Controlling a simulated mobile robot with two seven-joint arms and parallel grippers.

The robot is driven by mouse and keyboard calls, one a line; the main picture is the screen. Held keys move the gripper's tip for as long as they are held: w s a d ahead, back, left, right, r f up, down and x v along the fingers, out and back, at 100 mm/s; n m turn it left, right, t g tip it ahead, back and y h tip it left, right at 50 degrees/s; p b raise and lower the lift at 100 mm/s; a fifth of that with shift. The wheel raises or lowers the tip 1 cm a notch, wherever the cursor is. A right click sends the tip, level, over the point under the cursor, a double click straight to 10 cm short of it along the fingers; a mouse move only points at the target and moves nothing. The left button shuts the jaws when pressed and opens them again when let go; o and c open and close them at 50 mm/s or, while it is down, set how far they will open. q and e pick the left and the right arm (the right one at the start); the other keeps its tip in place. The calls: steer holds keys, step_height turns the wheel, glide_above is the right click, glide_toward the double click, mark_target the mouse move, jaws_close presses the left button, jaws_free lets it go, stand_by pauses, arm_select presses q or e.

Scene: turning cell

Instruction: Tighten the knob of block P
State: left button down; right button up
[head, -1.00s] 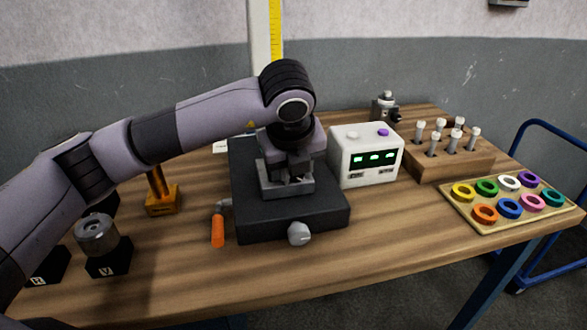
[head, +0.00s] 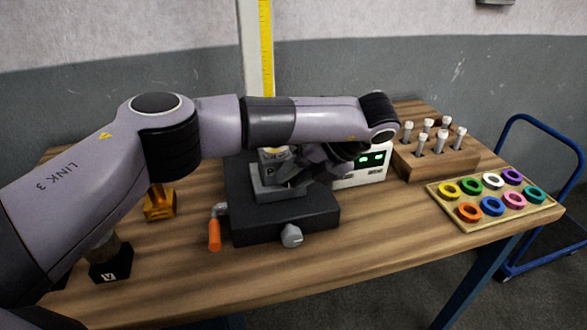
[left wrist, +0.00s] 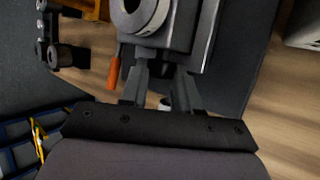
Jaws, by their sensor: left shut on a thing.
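Block P (head: 270,168) is a grey block marked P, seated in the grey holder on the black base (head: 245,228). In the left wrist view the block (left wrist: 178,28) is at the top, with a round metal part (left wrist: 143,12) on it. My left gripper (head: 300,180) is at the block's right side in the head view. Its two fingers (left wrist: 162,72) reach the block's side in the left wrist view and are shut on what appears to be the block's knob, which is mostly hidden between them. My right gripper is not in view.
An orange handle (head: 214,234) and a grey knob (head: 291,236) are on the base. A white box with green displays (head: 372,160), a wooden peg rack (head: 440,165) and a tray of coloured rings (head: 455,217) stand to the right. The front table strip is clear.

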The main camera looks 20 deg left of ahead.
arm_select(q)
steer(key=shift+y, duration=0.3)
stand_by(0.4)
steer(key=c, duration=0.8)
jaws_free()
steer(key=shift+f, duration=0.1)
steer(key=shift+f, duration=0.1)
